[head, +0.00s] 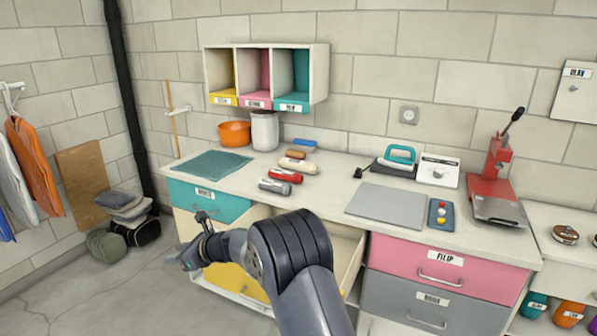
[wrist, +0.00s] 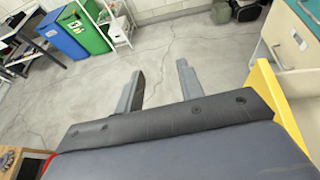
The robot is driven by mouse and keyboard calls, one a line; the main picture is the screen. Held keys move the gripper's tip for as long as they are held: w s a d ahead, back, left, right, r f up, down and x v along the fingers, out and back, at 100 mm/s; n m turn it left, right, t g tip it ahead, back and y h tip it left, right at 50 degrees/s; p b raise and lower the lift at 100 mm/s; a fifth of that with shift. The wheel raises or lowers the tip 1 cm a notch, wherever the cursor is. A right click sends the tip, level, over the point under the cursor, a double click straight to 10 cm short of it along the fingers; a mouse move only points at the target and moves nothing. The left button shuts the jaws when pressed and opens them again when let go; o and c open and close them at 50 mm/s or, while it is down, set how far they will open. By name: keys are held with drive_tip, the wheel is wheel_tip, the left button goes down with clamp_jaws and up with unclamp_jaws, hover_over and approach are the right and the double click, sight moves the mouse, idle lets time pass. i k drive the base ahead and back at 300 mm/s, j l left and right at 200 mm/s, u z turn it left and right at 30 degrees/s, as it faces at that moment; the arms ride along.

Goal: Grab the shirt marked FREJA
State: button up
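Several garments hang on the left wall in the head view: a grey one (head: 27,178), an orange one (head: 38,160) and a sliver of blue at the left edge. I can read no FREJA mark on any of them. My gripper (head: 192,256) is out in front of the counter's left end, apart from the garments. In the wrist view its two fingers (wrist: 160,72) stand apart with only floor between them, so it is open and empty.
The counter (head: 335,185) holds rolls, a grey mat and a red press (head: 497,175). A cream drawer (head: 348,262) stands open beside my arm. Folded cloths and bags (head: 122,210) lie on the floor by the left wall. The wrist view shows open floor (wrist: 200,50) and bins (wrist: 85,30).

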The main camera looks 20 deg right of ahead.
sight(296, 178)
drive_tip(key=i+l+z, duration=0.2)
drive_tip(key=i+l, duration=0.45)
drive_tip(key=l, duration=0.2)
drive_tip(key=i+l+z, duration=0.15)
drive_tip(key=i+l, duration=0.55)
drive_tip(key=l, duration=0.1)
